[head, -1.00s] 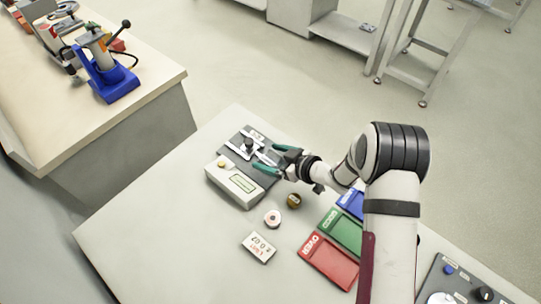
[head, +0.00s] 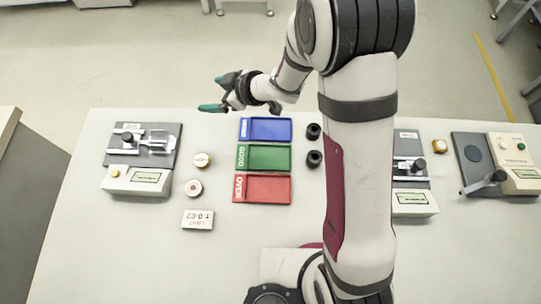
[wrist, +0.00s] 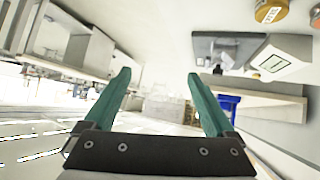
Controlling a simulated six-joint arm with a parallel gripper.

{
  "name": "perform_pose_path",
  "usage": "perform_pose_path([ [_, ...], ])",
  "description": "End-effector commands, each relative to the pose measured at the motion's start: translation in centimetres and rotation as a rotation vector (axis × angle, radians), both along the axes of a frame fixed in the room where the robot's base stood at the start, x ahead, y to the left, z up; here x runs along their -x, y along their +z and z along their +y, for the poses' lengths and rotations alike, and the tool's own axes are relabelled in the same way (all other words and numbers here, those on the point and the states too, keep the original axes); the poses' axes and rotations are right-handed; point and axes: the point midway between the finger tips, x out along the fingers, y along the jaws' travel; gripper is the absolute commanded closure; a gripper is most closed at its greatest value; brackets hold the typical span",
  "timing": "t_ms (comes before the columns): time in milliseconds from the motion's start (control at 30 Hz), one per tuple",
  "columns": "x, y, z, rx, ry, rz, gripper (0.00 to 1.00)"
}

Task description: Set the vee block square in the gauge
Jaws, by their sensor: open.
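The left gauge is a dark base plate (head: 113,159) with silver jaws and a grey readout box (head: 150,188). A shiny, clear-looking block (head: 158,143) sits on its plate at the jaws, probably the vee block. I cannot tell whether it is square. My gripper (head: 214,92) is open, with green fingers apart and nothing between them. It is to the right of and beyond the gauge, clear of it. In the wrist view the open fingers (wrist: 158,76) point away across the room, and the gauge's readout box (wrist: 280,60) shows at the upper right.
Blue (head: 270,129), green (head: 268,157) and red (head: 267,189) trays lie mid-table. A second gauge (head: 413,203) is partly behind my arm.

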Motion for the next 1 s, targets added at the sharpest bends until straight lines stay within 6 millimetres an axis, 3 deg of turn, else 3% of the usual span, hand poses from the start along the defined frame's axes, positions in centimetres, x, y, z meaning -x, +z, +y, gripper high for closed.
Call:
perform_pose_path([
  [33, -2.8, 2.9, -4.9, 0.083, -0.235, -0.026, 0.10],
  [67, -3.6, 4.4, -8.8, 0.139, -0.405, -0.014, 0.10],
  [100, -3.1, 6.2, -14.0, 0.206, -0.625, 0.030, 0.10],
  [167, 0.5, 8.1, -20.7, 0.273, -0.926, 0.156, 0.10],
  [200, 4.3, 8.8, -23.8, 0.294, -1.096, 0.271, 0.10],
  [267, 10.7, 9.4, -26.0, 0.293, -1.293, 0.476, 0.10],
  [300, 14.8, 9.5, -26.1, 0.277, -1.381, 0.616, 0.10],
  [400, 22.4, 10.0, -24.1, 0.213, -1.486, 0.915, 0.10],
  [500, 26.1, 10.5, -22.0, 0.164, -1.503, 1.088, 0.10],
  [600, 27.2, 10.7, -21.2, 0.152, -1.503, 1.143, 0.10],
  [1000, 27.1, 10.7, -21.3, 0.154, -1.503, 1.141, 0.10],
])
